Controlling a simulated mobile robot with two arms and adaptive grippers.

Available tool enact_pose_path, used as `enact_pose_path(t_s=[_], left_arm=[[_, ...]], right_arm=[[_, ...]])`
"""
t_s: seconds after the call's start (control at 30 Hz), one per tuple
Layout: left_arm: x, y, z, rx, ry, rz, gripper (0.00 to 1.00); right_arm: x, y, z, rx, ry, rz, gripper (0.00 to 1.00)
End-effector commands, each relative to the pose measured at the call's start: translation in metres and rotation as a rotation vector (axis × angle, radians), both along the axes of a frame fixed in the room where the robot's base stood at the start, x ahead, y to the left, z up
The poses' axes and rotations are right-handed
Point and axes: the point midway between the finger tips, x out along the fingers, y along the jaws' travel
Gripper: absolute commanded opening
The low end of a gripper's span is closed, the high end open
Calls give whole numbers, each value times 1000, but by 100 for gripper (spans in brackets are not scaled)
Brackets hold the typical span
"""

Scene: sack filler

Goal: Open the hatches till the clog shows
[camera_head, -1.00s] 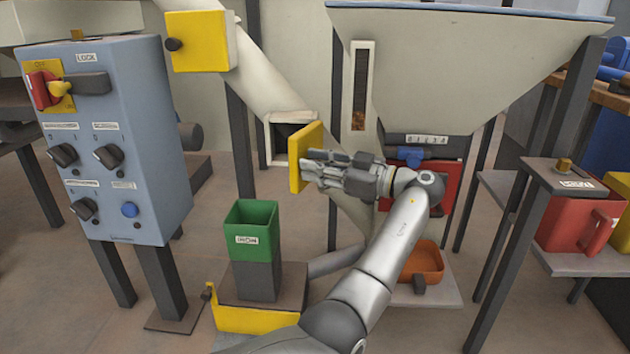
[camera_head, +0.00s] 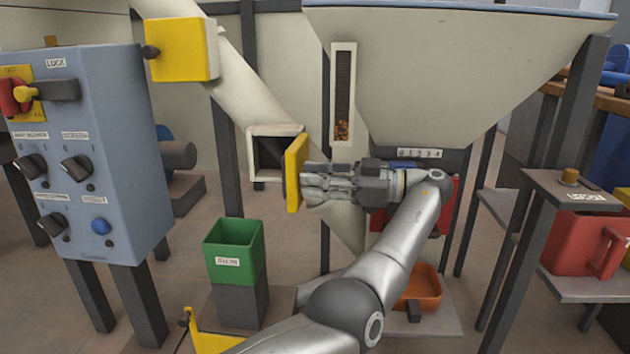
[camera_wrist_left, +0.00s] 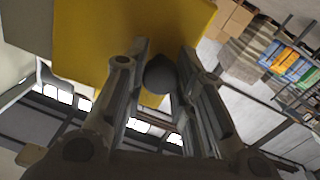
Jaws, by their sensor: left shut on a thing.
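The lower yellow hatch (camera_head: 294,173) on the slanted cream chute stands swung open to the right, nearly edge-on in the head view. The square opening (camera_head: 268,155) beside it looks dark inside, and I cannot make out any clog there. My left gripper (camera_head: 306,184) is at the outer face of this hatch. In the left wrist view its fingers close around the hatch's dark round knob (camera_wrist_left: 160,74), with the yellow plate (camera_wrist_left: 110,40) behind. The upper yellow hatch (camera_head: 180,50) lies closed on the chute, its dark knob at the left. My right gripper is out of view.
A blue-grey control box (camera_head: 90,150) with switches stands at the left. A green bin (camera_head: 234,250) labelled IRON is below the chute. A large cream hopper (camera_head: 450,70) with a sight window (camera_head: 343,95) rises behind my arm. A red container (camera_head: 580,245) is at the right.

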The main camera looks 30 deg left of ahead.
Motion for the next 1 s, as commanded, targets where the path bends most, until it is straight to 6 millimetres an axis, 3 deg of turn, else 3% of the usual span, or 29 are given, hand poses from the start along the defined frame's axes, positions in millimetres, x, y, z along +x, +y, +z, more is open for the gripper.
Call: enact_pose_path(t_s=[0.2, 0.23, 0.4, 1.0], left_arm=[[0, -1, -2, -5, 2, 0, 0], [0, -1, -2, -5, 2, 0, 27], [0, 0, -1, -3, 1, -1, 48], [1, 3, 1, -1, 1, -12, 48]], right_arm=[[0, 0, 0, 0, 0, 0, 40], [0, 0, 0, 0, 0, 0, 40], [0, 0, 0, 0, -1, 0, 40], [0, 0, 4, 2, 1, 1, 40]])
